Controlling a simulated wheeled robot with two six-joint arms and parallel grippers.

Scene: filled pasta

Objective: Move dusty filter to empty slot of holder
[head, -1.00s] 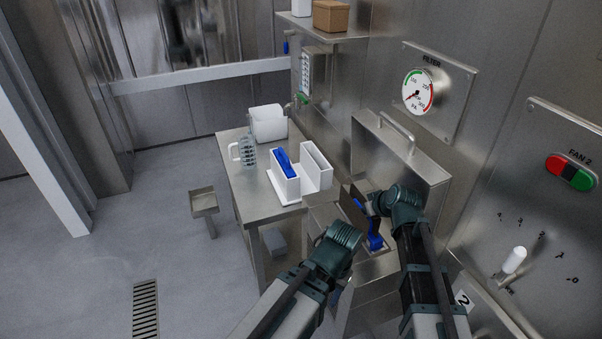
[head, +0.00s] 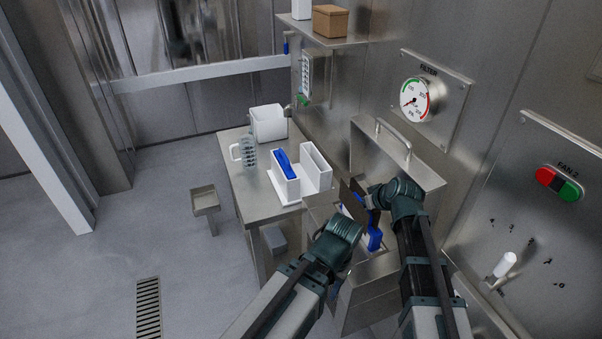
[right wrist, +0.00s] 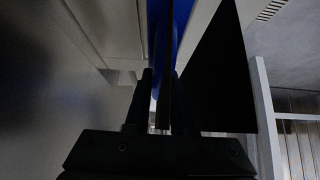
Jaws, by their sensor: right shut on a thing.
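The dusty filter, a dark panel (head: 352,195) with a blue part (head: 374,238), is held by my right gripper (head: 373,202) above the open steel housing (head: 385,267). In the right wrist view my right gripper (right wrist: 160,100) has its fingers close around a blue and dark piece, and the dark panel (right wrist: 220,75) stands beside them. The white holder (head: 285,198) stands on the steel table to the left. Its left slot holds a blue filter (head: 284,162); its right slot looks empty. My left gripper (head: 340,282) is low in front of the housing, its fingers mostly hidden.
The steel table (head: 242,197) also carries a clear jug (head: 249,152) and a white container (head: 268,123) behind the holder. The raised steel lid (head: 375,150) stands behind the housing. A wall shelf (head: 325,30) overhangs the back. A small tray stand (head: 205,201) is left of the table.

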